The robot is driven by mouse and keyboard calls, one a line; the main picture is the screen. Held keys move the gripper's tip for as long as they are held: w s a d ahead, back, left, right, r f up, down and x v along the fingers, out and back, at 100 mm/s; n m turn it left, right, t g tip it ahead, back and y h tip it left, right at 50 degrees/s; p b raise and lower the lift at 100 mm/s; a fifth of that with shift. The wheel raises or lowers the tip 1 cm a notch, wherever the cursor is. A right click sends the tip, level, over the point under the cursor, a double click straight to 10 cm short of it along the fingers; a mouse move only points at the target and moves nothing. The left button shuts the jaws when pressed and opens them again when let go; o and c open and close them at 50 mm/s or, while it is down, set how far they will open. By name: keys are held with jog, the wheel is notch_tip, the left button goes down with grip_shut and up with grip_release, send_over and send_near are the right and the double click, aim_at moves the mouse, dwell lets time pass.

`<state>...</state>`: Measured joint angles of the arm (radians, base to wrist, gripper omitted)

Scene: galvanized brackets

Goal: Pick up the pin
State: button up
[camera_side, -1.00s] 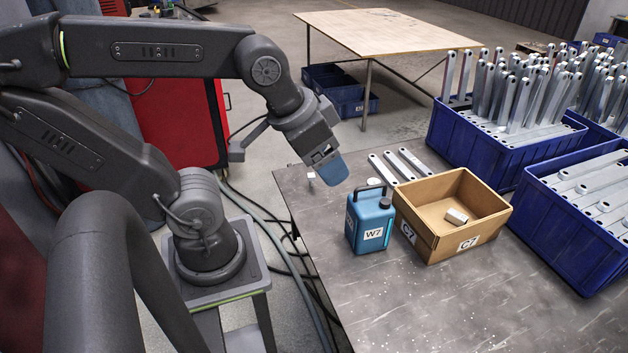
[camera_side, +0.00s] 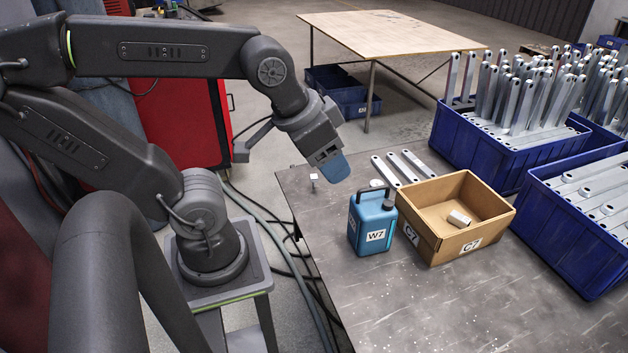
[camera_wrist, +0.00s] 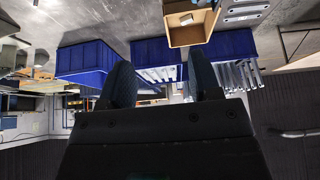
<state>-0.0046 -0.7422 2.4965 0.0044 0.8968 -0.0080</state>
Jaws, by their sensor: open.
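A small pin-like piece with a pale square head (camera_side: 314,177) stands near the left edge of the grey metal table (camera_side: 430,310) in the side view. It is small, and I cannot make out its details. My gripper (camera_side: 334,168) is in the air just right of it in the picture, tilted downward, with a blue-grey finger showing. In the wrist view, my gripper's two dark fingers (camera_wrist: 162,80) are apart with nothing between them. The pin is not visible in the wrist view.
A blue W7 canister (camera_side: 371,222) stands beside an open cardboard C7 box (camera_side: 435,243) holding a small pale block (camera_side: 458,219). Several flat brackets (camera_side: 402,167) lie behind. Blue crates of brackets (camera_side: 570,240) stand at right. The front tabletop is clear.

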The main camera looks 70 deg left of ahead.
jog(key=w+a+f+n+g+y, duration=0.1)
jog(key=w+a+f+n+y, duration=0.3)
jog(key=w+a, duration=0.45)
jog(key=n+g, duration=0.4)
jog(key=n, duration=0.7)
send_over(314, 177)
jog(key=s+d, duration=0.1)
jog(key=d, duration=0.4)
notch_tip(314, 177, down, 23)
jog(key=x, duration=0.6)
jog(key=shift+a+f, duration=0.2)
jog(key=shift+a, duration=0.2)
jog(key=shift+w+a+x, duration=0.15)
jog(key=shift+x, duration=1.4)
jog(key=shift+w+a+x, duration=0.1)
jog(key=shift+w+x, duration=0.05)
jog(key=shift+x, duration=1.45)
jog(key=shift+r, duration=0.1)
jog(key=shift+c, duration=0.4)
